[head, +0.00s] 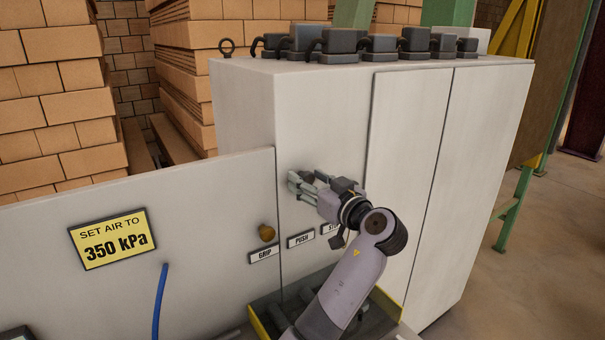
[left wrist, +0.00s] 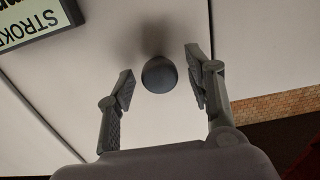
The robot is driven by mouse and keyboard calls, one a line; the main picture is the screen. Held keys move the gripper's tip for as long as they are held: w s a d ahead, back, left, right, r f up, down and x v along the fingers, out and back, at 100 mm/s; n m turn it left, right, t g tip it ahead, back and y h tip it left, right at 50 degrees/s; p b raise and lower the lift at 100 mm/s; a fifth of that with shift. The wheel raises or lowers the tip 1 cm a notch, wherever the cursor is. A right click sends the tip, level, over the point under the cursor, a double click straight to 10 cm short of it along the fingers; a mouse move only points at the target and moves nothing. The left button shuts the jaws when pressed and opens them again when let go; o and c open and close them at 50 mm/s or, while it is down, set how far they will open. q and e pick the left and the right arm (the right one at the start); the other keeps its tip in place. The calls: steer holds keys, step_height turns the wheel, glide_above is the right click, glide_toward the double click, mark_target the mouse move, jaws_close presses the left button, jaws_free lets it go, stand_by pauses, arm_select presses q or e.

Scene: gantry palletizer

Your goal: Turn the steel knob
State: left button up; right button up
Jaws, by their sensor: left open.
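The steel knob (left wrist: 159,74) is a dark grey round knob on the pale cabinet panel in the left wrist view. The STROKE label (left wrist: 28,20) is beside it at the upper left. My left gripper (head: 300,184) is open in front of the cabinet. In the left wrist view its two fingers stand on either side of the knob, with a gap showing on both sides. In the head view I cannot make out this knob; my gripper and wrist cover that part of the panel.
A brass-coloured knob (head: 266,233) sits above the GRIP label (head: 264,254), left of the PUSH label (head: 300,240). A yellow sign (head: 113,240) reads 350 kPa. A blue hose (head: 160,300) hangs below. A yellow-edged tray (head: 262,320) is under my arm. Open floor lies right.

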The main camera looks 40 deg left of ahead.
arm_select(q)
steer(key=shift+s+d+r, duration=0.1)
steer(key=shift+d, duration=0.15)
steer(key=shift+c, duration=0.5)
steer(key=shift+a, duration=0.1)
steer(key=c, duration=1)
steer(key=shift+c, duration=0.2)
arm_select(e)
steer(key=shift+d, duration=0.1)
steer(key=shift+s+f, duration=0.1)
